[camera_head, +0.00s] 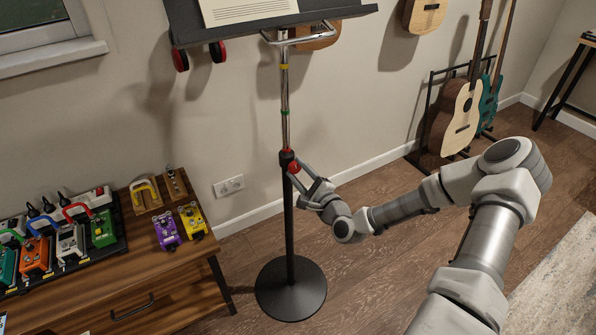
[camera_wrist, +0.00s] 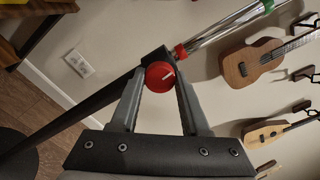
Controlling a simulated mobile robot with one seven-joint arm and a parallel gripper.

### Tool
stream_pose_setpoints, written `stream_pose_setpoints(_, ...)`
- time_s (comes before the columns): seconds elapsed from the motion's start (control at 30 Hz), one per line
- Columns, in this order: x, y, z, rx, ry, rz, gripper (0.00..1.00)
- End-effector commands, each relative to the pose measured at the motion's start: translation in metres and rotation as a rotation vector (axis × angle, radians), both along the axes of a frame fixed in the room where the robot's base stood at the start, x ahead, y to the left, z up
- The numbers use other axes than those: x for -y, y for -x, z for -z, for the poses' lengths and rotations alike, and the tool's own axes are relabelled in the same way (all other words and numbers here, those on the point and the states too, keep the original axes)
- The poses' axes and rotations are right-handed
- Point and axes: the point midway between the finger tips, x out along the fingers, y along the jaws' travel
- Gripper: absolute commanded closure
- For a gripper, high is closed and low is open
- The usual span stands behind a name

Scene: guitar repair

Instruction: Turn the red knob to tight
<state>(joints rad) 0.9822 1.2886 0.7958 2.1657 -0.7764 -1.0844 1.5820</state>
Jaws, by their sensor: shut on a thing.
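The red knob (camera_wrist: 159,77) sits on the black collar of the music stand (camera_head: 289,235). A light mark shows on its round face in the wrist view. My gripper (camera_head: 294,172) reaches the knob (camera_head: 294,167) from the right, and its fingers close on the knob from both sides. In the wrist view my gripper (camera_wrist: 160,80) has one finger on each side of the knob. The stand is upright on its round black base. No tight or loose label can be read.
A wooden cabinet (camera_head: 150,285) with effect pedals stands to the left. The stand's tray (camera_head: 270,22) holds sheet music above. Guitars (camera_head: 458,115) stand on a rack at the back right. The floor right of the stand's base is clear.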

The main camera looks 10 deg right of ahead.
Motion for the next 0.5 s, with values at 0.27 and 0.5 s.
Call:
stream_pose_setpoints(0.27,-0.0005,0.0001,-0.0003,0.001,0.001,-0.001,0.24)
stream_pose_setpoints(0.5,0.0003,0.0012,-0.0002,0.0,0.001,0.0,0.24)
